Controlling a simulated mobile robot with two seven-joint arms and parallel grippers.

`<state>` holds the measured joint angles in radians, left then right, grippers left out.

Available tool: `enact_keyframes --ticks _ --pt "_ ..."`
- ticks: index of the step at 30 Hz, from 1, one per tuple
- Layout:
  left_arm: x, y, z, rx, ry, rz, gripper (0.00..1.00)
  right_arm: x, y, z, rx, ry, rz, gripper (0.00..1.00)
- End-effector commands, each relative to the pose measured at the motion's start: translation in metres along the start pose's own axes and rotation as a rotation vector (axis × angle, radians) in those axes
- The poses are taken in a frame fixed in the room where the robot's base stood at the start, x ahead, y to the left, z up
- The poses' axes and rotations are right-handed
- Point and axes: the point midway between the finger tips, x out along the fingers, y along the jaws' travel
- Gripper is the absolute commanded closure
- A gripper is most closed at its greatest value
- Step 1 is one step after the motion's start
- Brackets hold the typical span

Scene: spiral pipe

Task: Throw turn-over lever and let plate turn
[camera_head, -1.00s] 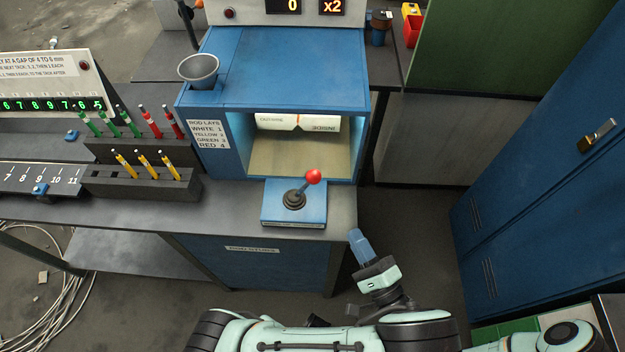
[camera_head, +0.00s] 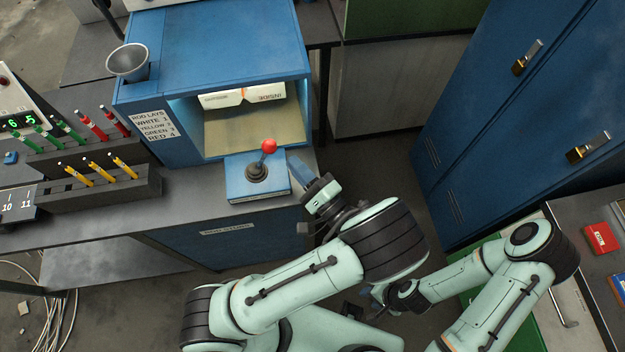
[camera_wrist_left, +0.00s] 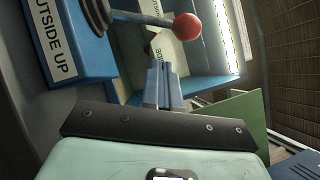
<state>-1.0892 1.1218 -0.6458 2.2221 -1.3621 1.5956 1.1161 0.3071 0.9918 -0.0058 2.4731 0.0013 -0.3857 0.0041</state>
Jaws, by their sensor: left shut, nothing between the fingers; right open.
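The turn-over lever has a red ball knob (camera_head: 269,146) on a thin stick and stands on a small blue box (camera_head: 236,181) on the bench. Its stick leans right and away. My left gripper (camera_head: 296,166) is shut and empty, just right of the lever, apart from it. In the left wrist view its fingers (camera_wrist_left: 160,75) point toward the open blue housing, with the red knob (camera_wrist_left: 188,26) above and to the right. White labelled pieces (camera_head: 243,97) lie inside the housing above a beige plate (camera_head: 235,130). My right gripper (camera_head: 370,298) is low, partly hidden behind my left arm.
The blue housing (camera_head: 215,50) stands behind the lever box, with a grey cup (camera_head: 128,62) on its left edge. Racks of coloured rods (camera_head: 95,185) stand left on the bench. Blue lockers (camera_head: 500,120) stand at right. The floor between bench and lockers is open.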

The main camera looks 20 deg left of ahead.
Motion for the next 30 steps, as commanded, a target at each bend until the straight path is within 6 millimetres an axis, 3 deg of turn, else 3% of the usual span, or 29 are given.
enact_keyframes --ticks 1,9,30 --pt "0.010 -0.002 0.003 0.002 -0.004 -0.001 1.00 -0.005 -0.003 -0.002 -0.001 0.004 -0.001 0.57" --pt "0.030 -0.001 0.025 0.000 -0.001 -0.001 1.00 -0.012 -0.006 -0.006 -0.003 0.009 -0.003 0.57" --pt "0.032 -0.004 0.028 -0.033 0.000 0.021 1.00 -0.013 -0.007 -0.007 -0.003 0.010 -0.003 0.57"
